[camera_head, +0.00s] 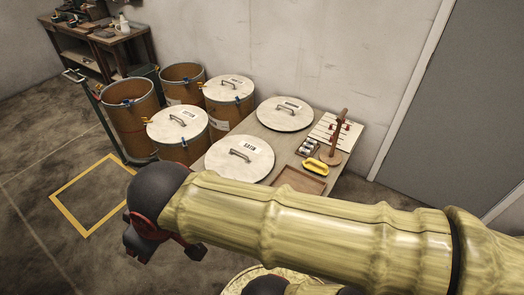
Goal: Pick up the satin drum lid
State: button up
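The satin drum lid (231,164) is a round, off-white disc with a dark arched handle and a white label that appears to read SATIN. It lies flat on the near left part of the table, its left edge close to the table's side. My gripper (168,246) is below and left of the lid in the picture, apart from it. It points down and nothing shows in it. My arm hides part of it, so its opening is unclear.
Another handled lid (283,122) lies behind on the table. Two lidded drums (182,149) (228,107) and two open drums (134,123) (182,88) stand left. A yellow handled tool (315,167), a wooden tray (298,181) and a wooden stand (335,139) are at right. Yellow-framed floor is clear.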

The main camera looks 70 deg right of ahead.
aim_at(245, 158)
jog(key=i+z, duration=0.3)
jog(key=i, duration=0.55)
jog(key=i+z, duration=0.3)
jog(key=i, duration=0.5)
jog(key=i+z, duration=0.2)
jog(key=z, duration=0.2)
jog(key=i+z, duration=0.2)
jog(key=z, duration=0.15)
jog(key=i+j+z, duration=0.1)
jog(key=z, duration=0.3)
jog(key=i+j+z, duration=0.2)
jog(key=z, duration=0.2)
jog(key=i+z, duration=0.2)
jog(key=z, duration=0.2)
jog(key=i+j+z, duration=0.1)
jog(key=i+z, duration=0.25)
jog(key=i+j+z, duration=0.1)
jog(key=z, duration=0.3)
